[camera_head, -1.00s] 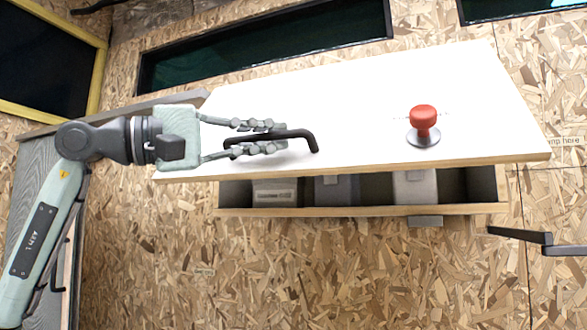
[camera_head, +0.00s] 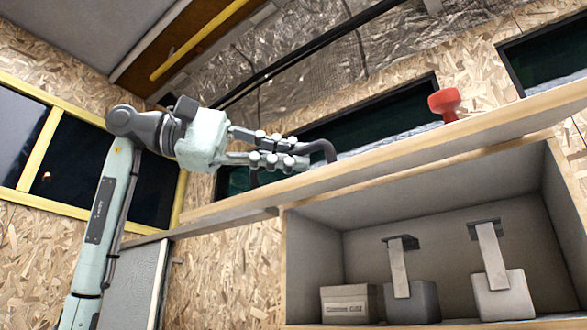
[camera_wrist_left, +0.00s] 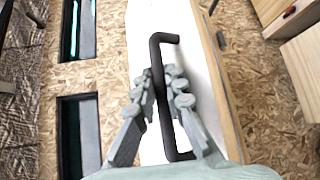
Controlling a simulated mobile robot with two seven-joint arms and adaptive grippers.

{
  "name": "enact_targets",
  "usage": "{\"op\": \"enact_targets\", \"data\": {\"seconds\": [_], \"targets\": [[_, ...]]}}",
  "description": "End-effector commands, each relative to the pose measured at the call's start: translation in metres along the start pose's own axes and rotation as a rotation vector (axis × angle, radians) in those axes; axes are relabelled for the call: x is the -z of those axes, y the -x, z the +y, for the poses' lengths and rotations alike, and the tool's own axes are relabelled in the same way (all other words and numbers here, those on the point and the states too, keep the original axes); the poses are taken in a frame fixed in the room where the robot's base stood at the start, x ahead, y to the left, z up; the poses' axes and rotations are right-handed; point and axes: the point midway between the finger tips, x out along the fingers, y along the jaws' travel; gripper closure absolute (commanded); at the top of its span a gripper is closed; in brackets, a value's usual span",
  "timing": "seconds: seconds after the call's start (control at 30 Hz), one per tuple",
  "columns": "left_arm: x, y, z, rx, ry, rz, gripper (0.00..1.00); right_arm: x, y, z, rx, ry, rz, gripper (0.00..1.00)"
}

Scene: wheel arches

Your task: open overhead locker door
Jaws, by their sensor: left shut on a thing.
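The overhead locker door (camera_head: 430,149) is swung up and shows nearly edge-on in the head view, with the locker (camera_head: 313,255) open below it. Its white face also shows in the wrist view (camera_wrist_left: 142,40). My left gripper (camera_head: 298,156) is shut on the black door handle (camera_head: 325,148). In the left wrist view the gripper's fingers (camera_wrist_left: 165,85) lie on both sides of the handle bar (camera_wrist_left: 156,60). Part of the handle is hidden behind the fingers in the head view. My right gripper is not in view.
A red knob (camera_head: 445,104) stands on the door's face. Inside the locker are a small grey box (camera_head: 347,304) and two grey containers (camera_head: 412,300) (camera_head: 503,296) with upright flat pieces. Dark windows and chipboard walls lie behind.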

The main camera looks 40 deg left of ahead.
Motion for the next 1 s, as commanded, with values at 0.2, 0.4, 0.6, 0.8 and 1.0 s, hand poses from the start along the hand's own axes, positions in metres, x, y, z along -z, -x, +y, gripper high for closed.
{"op": "enact_targets", "data": {"seconds": [0.2, 0.4, 0.6, 0.8, 1.0], "targets": [[-0.0001, 0.0006, 0.0045, 0.014, 0.015, 0.001, 1.0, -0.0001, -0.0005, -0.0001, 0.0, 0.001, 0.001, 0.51], [0.0002, 0.0003, 0.0044, 0.015, 0.016, 0.001, 1.0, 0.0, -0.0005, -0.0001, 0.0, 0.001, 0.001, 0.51], [0.0003, 0.0002, 0.0043, 0.014, 0.015, 0.002, 0.81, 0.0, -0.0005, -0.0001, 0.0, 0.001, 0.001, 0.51], [-0.0003, 0.0006, 0.0042, 0.014, 0.014, 0.001, 0.68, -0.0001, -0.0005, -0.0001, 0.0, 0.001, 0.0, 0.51], [-0.0007, 0.0017, 0.0044, 0.013, 0.013, 0.0, 0.68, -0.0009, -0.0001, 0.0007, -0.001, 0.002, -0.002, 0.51]]}}
